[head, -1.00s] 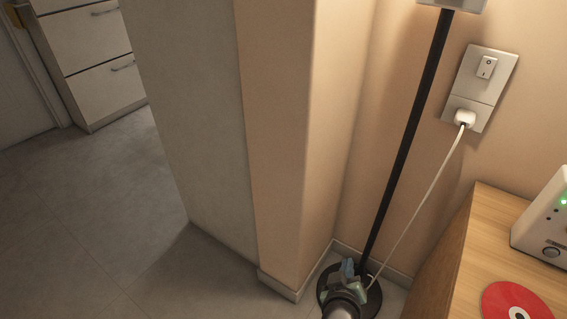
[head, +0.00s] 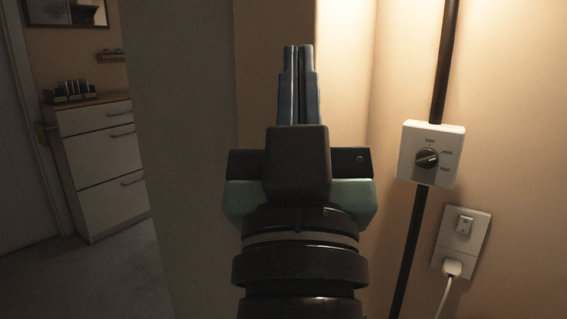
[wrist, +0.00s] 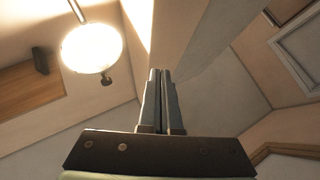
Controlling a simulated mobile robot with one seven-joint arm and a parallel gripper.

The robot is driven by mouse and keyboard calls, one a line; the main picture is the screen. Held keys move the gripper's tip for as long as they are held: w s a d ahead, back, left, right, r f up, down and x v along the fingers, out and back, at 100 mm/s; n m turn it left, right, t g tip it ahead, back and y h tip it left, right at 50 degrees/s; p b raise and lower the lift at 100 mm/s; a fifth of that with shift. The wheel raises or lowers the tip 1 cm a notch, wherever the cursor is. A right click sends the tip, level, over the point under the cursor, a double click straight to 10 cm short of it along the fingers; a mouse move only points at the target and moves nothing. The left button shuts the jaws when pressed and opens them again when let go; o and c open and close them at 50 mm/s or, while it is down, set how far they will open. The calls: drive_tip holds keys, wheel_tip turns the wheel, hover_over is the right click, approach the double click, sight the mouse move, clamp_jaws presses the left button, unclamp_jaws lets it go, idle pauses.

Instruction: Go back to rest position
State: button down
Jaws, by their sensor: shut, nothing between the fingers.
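My gripper (head: 299,52) stands upright in the middle of the head view, in front of a wall corner. Its two fingers are together with nothing between them. In the wrist view my gripper (wrist: 161,75) also shows with its fingers side by side, pointing up the picture towards the walls and ceiling. Nothing touches the fingertips in either view.
A dark lamp pole (head: 445,60) with a white dial box (head: 413,166) stands right of my gripper. A wall switch and socket plate (head: 478,238) is beyond it. A white drawer cabinet (head: 107,185) stands far left. A glowing lamp (wrist: 91,48) shows in the wrist view.

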drive_tip(key=s+a+r+t+y+p, duration=0.1)
drive_tip(key=s+r+t, duration=0.1)
drive_tip(key=s+r, duration=0.4)
wheel_tip(320, 180, up, 37)
drive_tip(key=w+p, duration=0.1)
drive_tip(key=p, duration=3.6)
drive_tip(key=shift+a+r, duration=0.15)
